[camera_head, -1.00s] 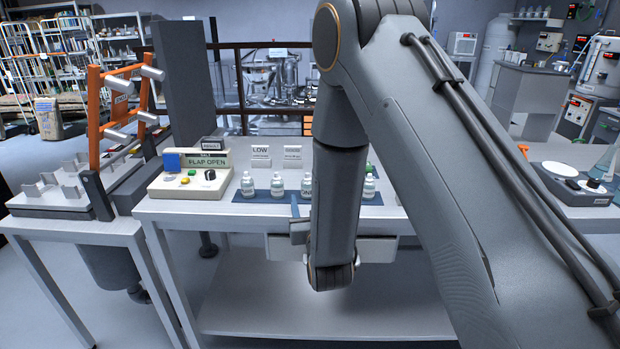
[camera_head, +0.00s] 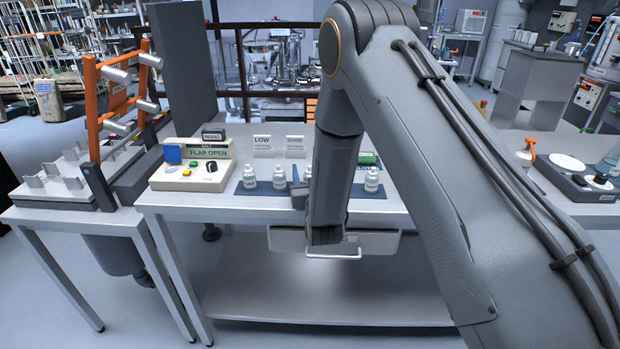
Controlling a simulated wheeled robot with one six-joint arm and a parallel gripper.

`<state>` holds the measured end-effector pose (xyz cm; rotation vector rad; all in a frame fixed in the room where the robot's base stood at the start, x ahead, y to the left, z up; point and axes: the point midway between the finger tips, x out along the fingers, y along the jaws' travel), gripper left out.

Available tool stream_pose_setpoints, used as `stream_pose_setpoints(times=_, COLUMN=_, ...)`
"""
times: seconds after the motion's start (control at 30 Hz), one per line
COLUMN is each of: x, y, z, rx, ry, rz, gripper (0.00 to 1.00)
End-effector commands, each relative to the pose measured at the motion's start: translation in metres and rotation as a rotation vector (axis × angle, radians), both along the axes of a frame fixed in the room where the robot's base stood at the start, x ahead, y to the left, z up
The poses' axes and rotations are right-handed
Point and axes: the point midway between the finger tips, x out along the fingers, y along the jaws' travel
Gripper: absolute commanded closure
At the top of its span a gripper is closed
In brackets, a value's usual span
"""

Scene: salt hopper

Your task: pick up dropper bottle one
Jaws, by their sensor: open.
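Small white dropper bottles stand upright in a row on dark blue mats on the table. One bottle (camera_head: 250,178) is at the left end, a second bottle (camera_head: 279,179) is beside it, and another bottle (camera_head: 371,181) is right of my arm. A further bottle (camera_head: 307,174) is mostly hidden behind my arm. I cannot read which is number one. My gripper (camera_head: 299,194) shows only in part beside my wrist link, close to the row's middle. It is open, but its fingertips are mostly hidden. I see no bottle held in it.
A control box (camera_head: 191,176) reading FLAP OPEN stands left of the bottles. Small signs (camera_head: 262,146) and a green object (camera_head: 367,159) stand behind them. An orange-framed rig (camera_head: 91,110) is at the left. A drawer-like box with a handle (camera_head: 380,242) hangs under the table's front.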

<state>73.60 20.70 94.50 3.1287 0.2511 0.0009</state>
Motion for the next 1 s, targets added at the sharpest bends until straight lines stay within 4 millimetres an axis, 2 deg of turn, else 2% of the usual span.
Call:
stream_pose_setpoints(times=0.27, x=0.003, y=0.001, z=-0.001, rx=0.000, ry=0.001, rz=0.002, gripper=0.48)
stream_pose_setpoints(times=0.53, x=0.003, y=0.001, z=-0.001, rx=0.000, ry=0.001, rz=0.002, gripper=0.92)
stream_pose_setpoints(times=0.83, x=0.003, y=0.001, z=0.001, rx=0.000, ry=0.000, rz=0.002, gripper=0.92)
stream_pose_setpoints(times=1.0, x=0.003, y=0.002, z=0.010, rx=0.000, ry=-0.002, rz=0.002, gripper=0.92)
